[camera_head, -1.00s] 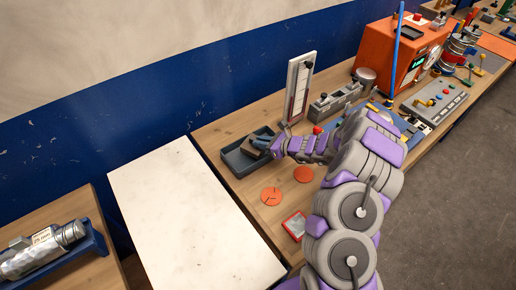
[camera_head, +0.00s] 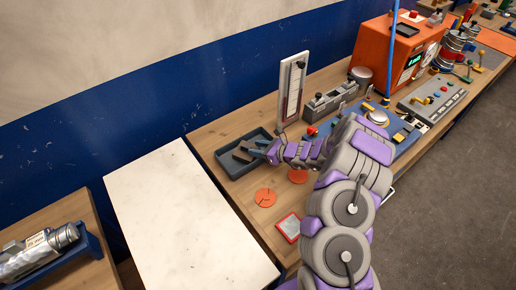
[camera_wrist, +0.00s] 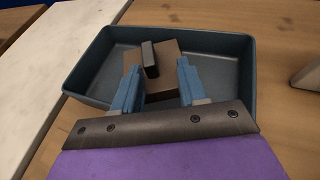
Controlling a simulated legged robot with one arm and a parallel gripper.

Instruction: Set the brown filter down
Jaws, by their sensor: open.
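The brown filter (camera_wrist: 165,68) is a brown block with a dark upright tab on top. In the wrist view it sits inside the dark blue-grey tray (camera_wrist: 92,75), near the tray's middle. My gripper (camera_wrist: 157,80) is open, with one blue finger on each side of the filter, and its fingertips are over the tray. In the head view the filter (camera_head: 243,155) shows in the tray (camera_head: 228,165) at the gripper's tip. The lower part of the filter is partly hidden by the fingers.
A white-topped surface (camera_head: 175,215) lies left of the wooden bench.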

